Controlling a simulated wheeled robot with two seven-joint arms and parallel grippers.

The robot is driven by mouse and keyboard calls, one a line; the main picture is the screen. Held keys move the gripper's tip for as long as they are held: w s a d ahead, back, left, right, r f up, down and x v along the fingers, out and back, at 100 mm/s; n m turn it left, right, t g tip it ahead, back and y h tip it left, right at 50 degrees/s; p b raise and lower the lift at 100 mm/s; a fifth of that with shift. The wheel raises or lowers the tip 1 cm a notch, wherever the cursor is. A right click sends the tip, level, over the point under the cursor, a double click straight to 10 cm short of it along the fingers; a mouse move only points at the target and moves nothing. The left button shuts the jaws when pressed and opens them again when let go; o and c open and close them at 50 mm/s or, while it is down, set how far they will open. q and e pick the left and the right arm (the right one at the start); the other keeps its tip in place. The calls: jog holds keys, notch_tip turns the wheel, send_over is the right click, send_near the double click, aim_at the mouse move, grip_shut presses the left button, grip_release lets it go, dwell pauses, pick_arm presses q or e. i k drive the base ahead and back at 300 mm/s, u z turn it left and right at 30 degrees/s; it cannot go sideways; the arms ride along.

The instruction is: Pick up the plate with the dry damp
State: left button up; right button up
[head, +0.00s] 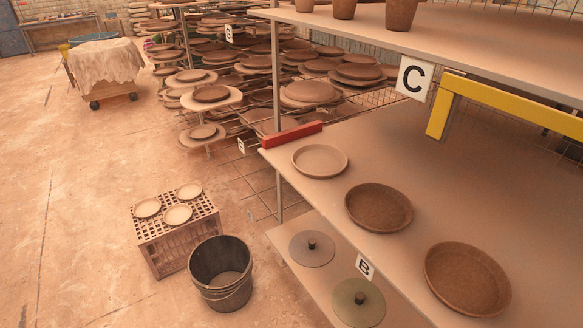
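Three round plates sit in a row on the shelf at the right. The farthest is a pale plate (320,160). The middle one is a darker brown plate (379,208) with a mottled surface. The nearest and largest is a reddish-brown plate (468,280). Three small pale plates, a left one (147,208), a front one (178,215) and a back one (189,191), lie on an upturned slatted crate (172,240) on the floor. Neither of my grippers is in view.
A dark bucket (221,272) stands beside the crate. Below the plates' shelf (430,170), a lower shelf holds knobbed discs (312,248). A red bar (292,135) and yellow bar (510,103) border the shelf. Racks behind hold many plates (310,92).

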aim_at(316, 162)
jog(key=u, duration=1.25)
jog(key=i, duration=1.7)
jog(key=z, duration=1.65)
